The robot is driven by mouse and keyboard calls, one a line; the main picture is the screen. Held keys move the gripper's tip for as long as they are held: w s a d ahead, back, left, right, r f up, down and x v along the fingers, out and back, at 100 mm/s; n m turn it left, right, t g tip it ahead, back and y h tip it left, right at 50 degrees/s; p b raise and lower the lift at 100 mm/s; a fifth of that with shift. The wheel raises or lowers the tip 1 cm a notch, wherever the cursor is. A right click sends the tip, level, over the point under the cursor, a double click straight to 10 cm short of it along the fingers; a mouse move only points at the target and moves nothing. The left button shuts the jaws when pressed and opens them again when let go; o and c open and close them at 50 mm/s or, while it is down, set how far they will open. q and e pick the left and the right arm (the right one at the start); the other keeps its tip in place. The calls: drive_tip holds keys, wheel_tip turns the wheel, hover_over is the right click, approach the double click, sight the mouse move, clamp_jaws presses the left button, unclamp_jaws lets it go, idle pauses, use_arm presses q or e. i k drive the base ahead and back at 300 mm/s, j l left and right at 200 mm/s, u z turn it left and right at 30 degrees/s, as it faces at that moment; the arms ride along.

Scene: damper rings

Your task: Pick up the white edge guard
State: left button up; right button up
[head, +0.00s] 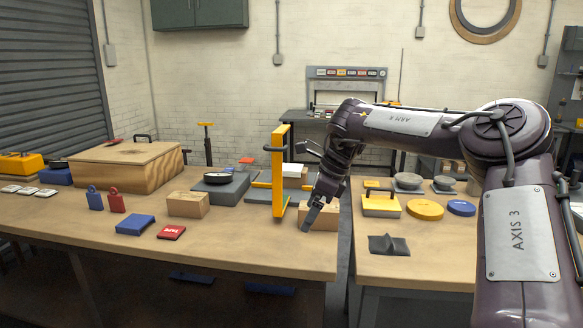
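I cannot clearly make out a white edge guard. A small white piece (293,168) shows behind the yellow upright frame (279,175), partly hidden by it; I cannot tell whether it is the guard. My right gripper (308,226) points down at the front of a light wooden block (331,217), near the right end of the left table. It hides part of the block. I cannot tell whether its fingers are apart or touch the block. My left gripper is not in view.
The left table (260,255) holds a wooden box (120,167), a cardboard-coloured block (187,204), a blue piece (135,224) and a red tape box (171,232). The right table carries a yellow-topped box (381,206) and a dark folded piece (389,245). A gap separates the tables.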

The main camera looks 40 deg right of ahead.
sight(289, 169)
drive_tip(key=i+l, duration=0.4)
drive_tip(key=l, duration=0.15)
drive_tip(key=i+l, duration=0.4)
drive_tip(key=l, duration=0.15)
drive_tip(key=i+l, duration=0.4)
drive_tip(key=l, duration=0.15)
